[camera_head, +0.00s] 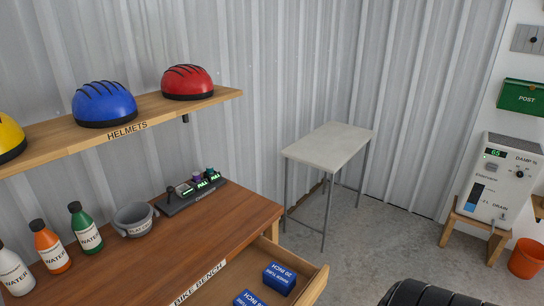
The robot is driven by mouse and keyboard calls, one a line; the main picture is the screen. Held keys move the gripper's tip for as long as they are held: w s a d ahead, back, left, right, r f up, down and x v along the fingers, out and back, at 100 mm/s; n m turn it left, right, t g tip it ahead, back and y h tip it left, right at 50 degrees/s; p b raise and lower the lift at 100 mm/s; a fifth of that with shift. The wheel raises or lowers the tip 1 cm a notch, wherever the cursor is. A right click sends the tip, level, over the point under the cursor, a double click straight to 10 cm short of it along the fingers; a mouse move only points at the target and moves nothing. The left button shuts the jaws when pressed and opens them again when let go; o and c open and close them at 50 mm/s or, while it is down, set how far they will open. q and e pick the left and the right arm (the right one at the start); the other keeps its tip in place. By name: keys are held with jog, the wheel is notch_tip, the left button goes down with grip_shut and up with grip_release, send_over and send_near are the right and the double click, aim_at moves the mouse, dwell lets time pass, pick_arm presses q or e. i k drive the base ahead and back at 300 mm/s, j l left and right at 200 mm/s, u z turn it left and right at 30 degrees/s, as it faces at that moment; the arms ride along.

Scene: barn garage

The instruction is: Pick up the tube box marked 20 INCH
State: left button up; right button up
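A blue tube box marked 20 INCH (279,278) lies in the open drawer (305,291) of the bike bench, near the drawer's right end. A second blue tube box (248,298) lies to its left and nearer to me, cut off by the bottom edge of the picture; its size marking is not readable here.
The wooden bench top (195,240) holds several bottles, a grey bowl (134,218) and a dark rack (190,192). A helmet shelf (130,122) overhangs the bench. Floor (370,240) beyond the drawer is clear.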

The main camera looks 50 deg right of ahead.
aim_at(280, 279)
jog(key=z, duration=1.55)
